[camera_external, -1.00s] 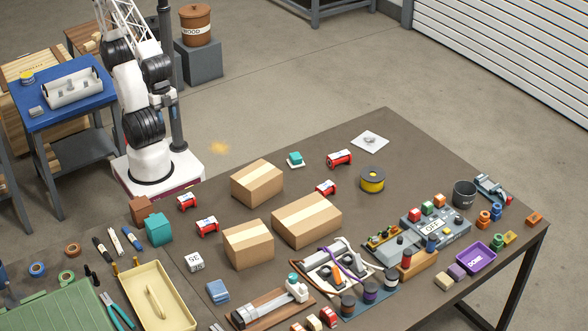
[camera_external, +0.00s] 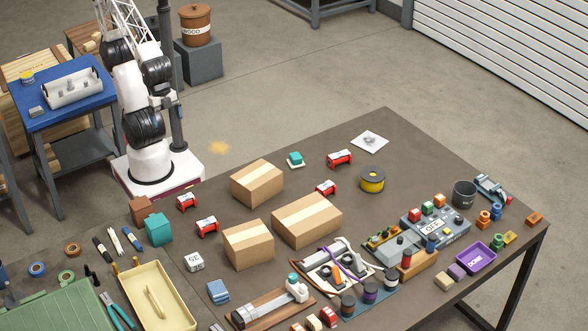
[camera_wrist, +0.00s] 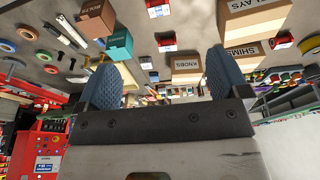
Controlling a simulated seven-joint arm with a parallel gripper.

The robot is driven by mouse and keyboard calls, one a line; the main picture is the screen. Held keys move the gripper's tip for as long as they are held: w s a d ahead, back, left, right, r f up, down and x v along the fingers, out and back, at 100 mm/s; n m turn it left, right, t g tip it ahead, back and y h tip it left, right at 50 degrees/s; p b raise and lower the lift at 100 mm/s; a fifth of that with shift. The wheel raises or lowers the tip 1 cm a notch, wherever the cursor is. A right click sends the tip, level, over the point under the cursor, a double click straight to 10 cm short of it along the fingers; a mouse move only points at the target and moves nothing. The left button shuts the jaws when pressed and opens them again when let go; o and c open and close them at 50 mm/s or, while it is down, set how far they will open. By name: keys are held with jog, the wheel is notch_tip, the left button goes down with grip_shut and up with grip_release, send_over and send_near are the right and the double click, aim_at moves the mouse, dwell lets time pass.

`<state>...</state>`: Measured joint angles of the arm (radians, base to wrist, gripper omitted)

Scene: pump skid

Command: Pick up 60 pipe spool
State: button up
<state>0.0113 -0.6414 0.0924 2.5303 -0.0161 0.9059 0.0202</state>
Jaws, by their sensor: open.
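Several red pipe spools with white labels lie on the dark table in the external view. Two are near my base: one spool (camera_external: 187,201) and another (camera_external: 207,226). Two lie farther out, one spool (camera_external: 326,188) partly behind a carton and one (camera_external: 340,158) at the far side. Their numbers are too small to read, so I cannot tell which is 60. Red labelled spools also show in the wrist view, one (camera_wrist: 166,42) beyond the jaws. My gripper (camera_wrist: 163,82) is open and empty, well away from the table, its blue pads wide apart. My arm stands folded above its base.
Three cardboard cartons, including one (camera_external: 307,219) in the middle, stand among the spools. A teal box (camera_external: 158,229) and brown box (camera_external: 143,209) stand near my base. A yellow reel (camera_external: 372,180) and purple DONE tray (camera_external: 476,257) are to the right.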

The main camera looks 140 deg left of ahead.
jog(key=w+d+f+t, duration=0.1)
jog(key=w+f+t, duration=0.2)
jog(key=f, duration=0.4)
jog(key=w+d+f+t, duration=0.2)
jog(key=w+f+t, duration=0.1)
jog(key=f, duration=0.5)
jog(key=t, duration=0.4)
send_near(185, 197)
jog(key=shift+w+d+f, duration=0.2)
jog(key=shift+w+f, duration=0.4)
jog(key=shift+w, duration=0.05)
jog(key=shift+s+a+f+t, duration=0.1)
jog(key=shift+f+t, duration=0.2)
jog(key=shift+f, duration=0.15)
jog(key=shift+x, duration=1.3)
jog(key=shift+a+x, duration=0.1)
jog(key=shift+x, duration=1.2)
jog(key=shift+a+x, duration=0.15)
jog(key=shift+x, duration=1.1)
